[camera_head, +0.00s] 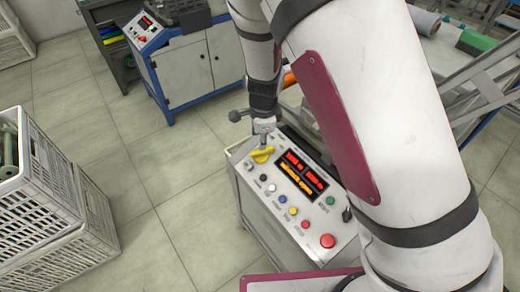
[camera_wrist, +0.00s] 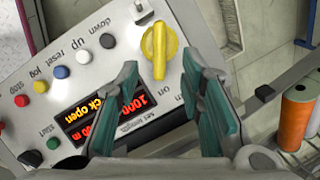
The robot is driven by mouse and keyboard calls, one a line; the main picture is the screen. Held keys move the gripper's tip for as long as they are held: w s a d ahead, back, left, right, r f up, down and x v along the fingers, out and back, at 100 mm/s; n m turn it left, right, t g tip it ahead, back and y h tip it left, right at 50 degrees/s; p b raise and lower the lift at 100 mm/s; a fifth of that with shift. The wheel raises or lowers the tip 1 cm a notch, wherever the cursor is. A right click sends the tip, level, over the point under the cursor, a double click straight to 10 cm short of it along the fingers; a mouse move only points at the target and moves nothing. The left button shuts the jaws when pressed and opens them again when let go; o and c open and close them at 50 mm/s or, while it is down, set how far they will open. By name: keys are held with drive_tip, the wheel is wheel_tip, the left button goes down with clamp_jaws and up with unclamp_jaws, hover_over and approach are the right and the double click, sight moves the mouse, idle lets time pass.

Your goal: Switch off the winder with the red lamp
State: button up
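The near winder's sloping control panel (camera_head: 275,217) is below my arm in the head view. Its yellow rotary knob (camera_head: 262,154) is at the panel's far left corner, directly under my gripper (camera_head: 264,132). In the wrist view, the yellow knob (camera_wrist: 160,50) stands upright in the picture between the teal fingertips of my gripper (camera_wrist: 160,72). The fingers are spread apart, with visible gaps to the knob on both sides. The display (camera_wrist: 105,118) shows red digits and an amber line ending in "open". I cannot make out a separate red lamp on this winder.
A large red button (camera_head: 328,241) and several smaller coloured buttons share the panel. An orange spool (camera_wrist: 295,122) is at the right in the wrist view. Another winder (camera_head: 145,25) stands at the back. White crates (camera_head: 70,245) are at the left. The floor between is clear.

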sight(262, 152)
drive_tip(key=b+x, duration=0.2)
drive_tip(key=x, duration=0.7)
clamp_jaws()
